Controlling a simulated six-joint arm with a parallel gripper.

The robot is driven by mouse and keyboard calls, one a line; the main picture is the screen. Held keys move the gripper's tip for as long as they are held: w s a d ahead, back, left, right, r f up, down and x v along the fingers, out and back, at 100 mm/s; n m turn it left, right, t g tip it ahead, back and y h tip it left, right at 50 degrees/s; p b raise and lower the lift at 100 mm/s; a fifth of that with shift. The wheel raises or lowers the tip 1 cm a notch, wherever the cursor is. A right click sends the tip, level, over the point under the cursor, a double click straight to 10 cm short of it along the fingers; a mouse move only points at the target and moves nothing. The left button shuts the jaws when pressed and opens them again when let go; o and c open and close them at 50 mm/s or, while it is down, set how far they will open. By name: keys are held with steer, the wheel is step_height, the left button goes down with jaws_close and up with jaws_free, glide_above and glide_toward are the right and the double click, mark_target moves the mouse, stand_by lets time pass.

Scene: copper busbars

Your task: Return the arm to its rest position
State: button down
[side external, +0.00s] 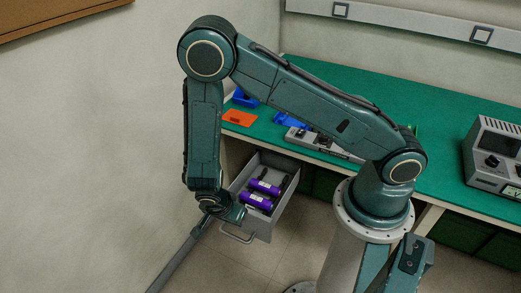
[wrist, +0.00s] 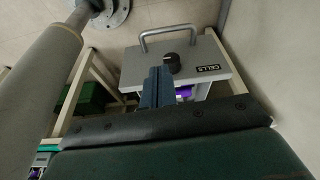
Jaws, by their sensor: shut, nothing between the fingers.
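My gripper (side external: 237,213) is at the low end of my arm, close to the left side of the open drawer (side external: 271,225), near its handle. In the wrist view my gripper's fingers (wrist: 157,78) are together and empty, seen against the grey drawer front (wrist: 205,85) labelled CELLS. I cannot tell from the views whether the fingers touch the drawer. My arm rises from its base, bends over the bench and hangs down at the left.
The drawer holds purple cells (side external: 258,201). The green bench (side external: 440,150) carries an orange tray (side external: 239,118), blue bins (side external: 245,98), a grey fixture (side external: 330,147) and a grey instrument (side external: 496,155). A wall (side external: 90,150) stands at the left. Open floor lies in front.

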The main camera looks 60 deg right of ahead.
steer(key=d+r+n+t+y, duration=0.3)
steer(key=r+n, duration=0.4)
steer(key=r, duration=1.8)
steer(key=s+d+r+n+t, duration=0.1)
steer(key=s+d+r+n, duration=0.1)
steer(key=s+r+n, duration=0.3)
steer(key=s+d+r+n+t, duration=0.1)
steer(key=s+d+r+n, duration=0.2)
steer(key=s+r, duration=0.6)
steer(key=shift+s+r+n+y, duration=0.25)
steer(key=shift+s+n, duration=0.4)
steer(key=shift+n, duration=0.45)
